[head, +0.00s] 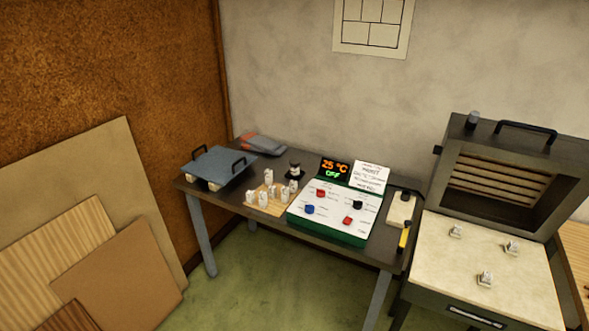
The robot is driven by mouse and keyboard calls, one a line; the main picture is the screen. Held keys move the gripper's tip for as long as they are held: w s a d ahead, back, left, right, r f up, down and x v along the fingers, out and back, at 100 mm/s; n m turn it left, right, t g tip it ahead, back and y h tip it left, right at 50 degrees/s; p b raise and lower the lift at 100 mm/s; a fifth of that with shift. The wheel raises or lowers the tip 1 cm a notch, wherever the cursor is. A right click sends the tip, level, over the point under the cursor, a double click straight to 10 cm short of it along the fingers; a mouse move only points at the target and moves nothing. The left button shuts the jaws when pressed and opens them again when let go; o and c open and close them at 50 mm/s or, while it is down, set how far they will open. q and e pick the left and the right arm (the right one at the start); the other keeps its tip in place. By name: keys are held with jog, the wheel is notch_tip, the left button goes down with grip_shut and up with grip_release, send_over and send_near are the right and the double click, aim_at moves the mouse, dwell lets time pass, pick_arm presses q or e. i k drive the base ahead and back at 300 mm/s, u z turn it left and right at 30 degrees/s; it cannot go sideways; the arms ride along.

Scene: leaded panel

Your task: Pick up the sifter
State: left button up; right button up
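I cannot tell for sure which thing is the sifter. A small dark round item with a pale middle band (295,170) stands on the dark worktable (260,224), just behind a group of small white jars (264,195); it may be the sifter, but it is too small to tell. A small grey cylinder (472,119) also stands on top of the kiln (435,187) at the right. Neither of my grippers is in view.
Boards (118,258) lean at left. Green floor (245,290) in front is clear.

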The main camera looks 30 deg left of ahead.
aim_at(294, 163)
jog(key=u, duration=2)
jog(key=i, duration=2.05)
jog(key=z, duration=1.15)
jog(key=i, duration=0.7)
jog(key=z, duration=0.85)
